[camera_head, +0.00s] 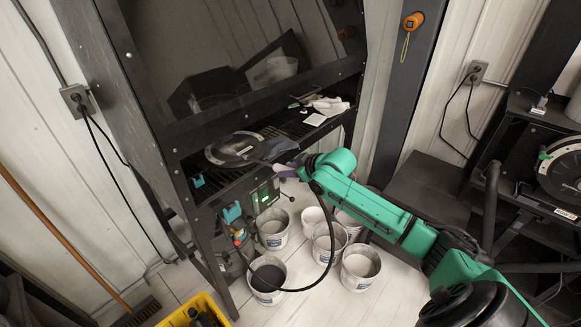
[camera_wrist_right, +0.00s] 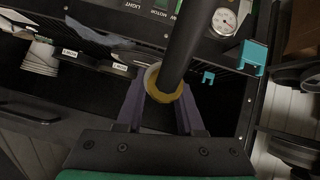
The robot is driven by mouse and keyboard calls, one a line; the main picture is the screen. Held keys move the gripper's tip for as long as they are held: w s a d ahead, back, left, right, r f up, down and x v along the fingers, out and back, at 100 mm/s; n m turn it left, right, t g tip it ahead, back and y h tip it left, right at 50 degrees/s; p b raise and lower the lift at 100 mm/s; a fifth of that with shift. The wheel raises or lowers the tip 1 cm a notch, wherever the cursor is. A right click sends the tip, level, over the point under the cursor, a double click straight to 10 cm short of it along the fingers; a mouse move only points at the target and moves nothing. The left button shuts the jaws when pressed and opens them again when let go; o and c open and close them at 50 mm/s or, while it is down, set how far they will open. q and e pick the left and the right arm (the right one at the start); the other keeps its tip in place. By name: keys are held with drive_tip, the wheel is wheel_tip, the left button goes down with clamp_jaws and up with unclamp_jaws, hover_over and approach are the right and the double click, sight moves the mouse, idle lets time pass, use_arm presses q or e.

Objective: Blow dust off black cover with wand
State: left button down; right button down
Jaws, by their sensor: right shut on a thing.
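The black cover (camera_head: 235,147) is a round dark disc lying on the slatted grille inside the open-fronted cabinet in the head view. I cannot make out dust on it. My right gripper (camera_head: 283,170) is at the cabinet's front edge, to the right of the cover. Its purple fingers are shut on the wand (camera_wrist_right: 182,45), a black tube with a yellow ring, in the right wrist view. The wand's tip is hard to make out in the head view. A black hose loops down below the gripper. My left gripper is not in view.
A gauge (camera_wrist_right: 223,21) and teal hooks (camera_wrist_right: 253,55) are on the cabinet front. White gloves (camera_head: 329,106) lie on the grille's right side. Several buckets (camera_head: 272,229) stand on the floor below. A yellow crate (camera_head: 190,312) is at the bottom left.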

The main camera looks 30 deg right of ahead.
sight(280, 165)
drive_tip(key=shift+w, duration=0.1)
idle(0.3)
drive_tip(key=shift+w+a+b, duration=0.25)
drive_tip(key=shift+w, duration=0.6)
drive_tip(key=shift+w+a+b, duration=0.2)
drive_tip(key=shift+w, duration=0.6)
drive_tip(key=shift+w+d+b, duration=0.15)
drive_tip(key=shift+w+d, duration=0.05)
drive_tip(key=shift+d, duration=0.5)
drive_tip(key=shift+w+d+b, duration=0.2)
drive_tip(key=shift+d, duration=0.5)
drive_tip(key=shift+w+d+b, duration=0.15)
drive_tip(key=shift+w+d, duration=0.05)
drive_tip(key=shift+d, duration=0.5)
